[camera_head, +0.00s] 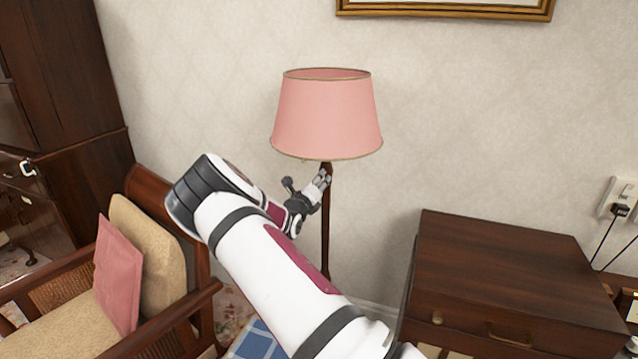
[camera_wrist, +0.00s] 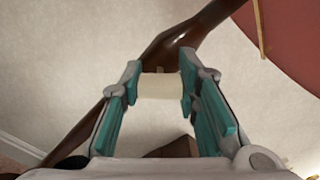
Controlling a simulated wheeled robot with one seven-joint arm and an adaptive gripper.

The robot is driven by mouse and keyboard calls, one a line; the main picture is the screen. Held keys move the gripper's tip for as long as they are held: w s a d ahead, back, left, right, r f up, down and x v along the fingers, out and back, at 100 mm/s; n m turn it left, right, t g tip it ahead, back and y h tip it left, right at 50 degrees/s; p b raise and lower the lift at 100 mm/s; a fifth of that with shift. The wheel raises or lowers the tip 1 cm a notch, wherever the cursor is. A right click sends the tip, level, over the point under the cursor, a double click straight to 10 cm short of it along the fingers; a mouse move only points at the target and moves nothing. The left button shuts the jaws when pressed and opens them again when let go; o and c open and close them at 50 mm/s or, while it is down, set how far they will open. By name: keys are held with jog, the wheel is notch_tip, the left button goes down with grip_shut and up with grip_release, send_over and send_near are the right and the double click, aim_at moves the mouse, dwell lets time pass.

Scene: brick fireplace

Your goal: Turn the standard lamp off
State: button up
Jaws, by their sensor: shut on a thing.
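The standard lamp has a pink shade (camera_head: 327,118) and a dark wooden pole (camera_head: 326,235) in front of the wall. Whether it is lit I cannot tell. My gripper (camera_head: 322,180) is just under the shade, at the upper part of the pole. In the wrist view, my gripper (camera_wrist: 160,84) is shut on a small cream switch piece (camera_wrist: 160,88), with a finger on each side. The dark pole (camera_wrist: 172,42) runs right behind this piece, and the shade (camera_wrist: 295,40) shows at upper right. In the head view the switch piece cannot be made out.
A wooden armchair (camera_head: 150,255) with a pink cushion (camera_head: 118,272) stands left of my arm. A dark wooden chest (camera_head: 500,265) stands to the right of the pole. A dark cabinet (camera_head: 60,110) is at far left. A wall socket (camera_head: 622,197) with cables is at right.

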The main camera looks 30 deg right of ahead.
jog(key=n, duration=0.4)
jog(key=shift+a+f+n, duration=0.1)
jog(key=shift+f+n, duration=0.05)
jog(key=shift+n, duration=0.15)
jog(key=shift+n+b, duration=0.3)
jog(key=shift+n, duration=1.7)
jog(key=shift+f, duration=0.1)
jog(key=o, duration=1.2)
jog(key=v, duration=1.2)
